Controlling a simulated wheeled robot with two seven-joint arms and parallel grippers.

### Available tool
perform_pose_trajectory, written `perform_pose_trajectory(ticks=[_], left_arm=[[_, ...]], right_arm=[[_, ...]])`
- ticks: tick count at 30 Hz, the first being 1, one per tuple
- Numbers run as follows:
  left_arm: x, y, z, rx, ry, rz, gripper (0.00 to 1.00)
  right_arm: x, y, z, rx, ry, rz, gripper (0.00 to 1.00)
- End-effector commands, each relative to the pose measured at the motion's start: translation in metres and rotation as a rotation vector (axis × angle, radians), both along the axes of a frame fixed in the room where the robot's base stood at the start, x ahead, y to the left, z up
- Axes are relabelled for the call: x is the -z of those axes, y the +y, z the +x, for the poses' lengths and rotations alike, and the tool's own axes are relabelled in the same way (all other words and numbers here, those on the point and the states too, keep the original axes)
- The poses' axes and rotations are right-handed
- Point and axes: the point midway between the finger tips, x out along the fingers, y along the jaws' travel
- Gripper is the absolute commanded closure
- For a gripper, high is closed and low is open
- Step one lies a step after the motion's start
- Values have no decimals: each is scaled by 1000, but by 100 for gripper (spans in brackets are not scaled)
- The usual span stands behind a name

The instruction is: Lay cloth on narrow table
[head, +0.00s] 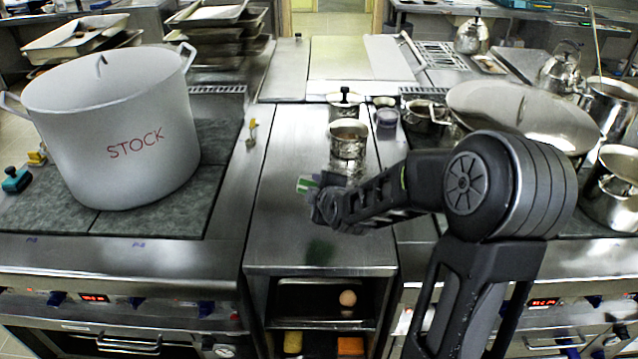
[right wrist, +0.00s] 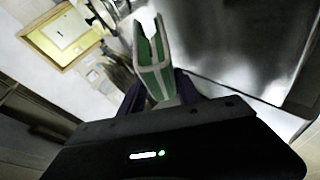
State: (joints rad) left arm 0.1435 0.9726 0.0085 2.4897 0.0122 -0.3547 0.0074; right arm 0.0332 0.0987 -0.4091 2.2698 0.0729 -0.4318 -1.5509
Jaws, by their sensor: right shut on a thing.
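My right gripper (head: 324,203) is shut on a folded green-and-white cloth (head: 305,185) and holds it above the narrow table (head: 285,225). This table is the steel counter strip between the two stoves. A greenish reflection shows on its bare front part, below the gripper. In the right wrist view the cloth (right wrist: 152,62) stands out between the dark fingers of the right gripper (right wrist: 160,95); its lower part is hidden by them. My left gripper is not in view.
Steel pots (head: 348,140) stand on the narrow table behind the gripper. A large white stockpot (head: 115,125) is on the left stove, and a wide pan (head: 525,112) on the right one. The table's front is clear; an open shelf (head: 320,323) lies below it.

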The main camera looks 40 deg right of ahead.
Motion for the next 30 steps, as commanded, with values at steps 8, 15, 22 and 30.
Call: perform_pose_trajectory(ticks=[8,15,22,30], left_arm=[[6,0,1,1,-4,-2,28],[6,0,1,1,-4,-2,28],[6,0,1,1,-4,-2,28],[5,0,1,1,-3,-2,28]], right_arm=[[46,0,0,-2,2,-1,100],[49,1,0,-2,-2,-1,100],[61,1,0,-3,3,-1,100],[90,1,0,-2,-1,0,100]])
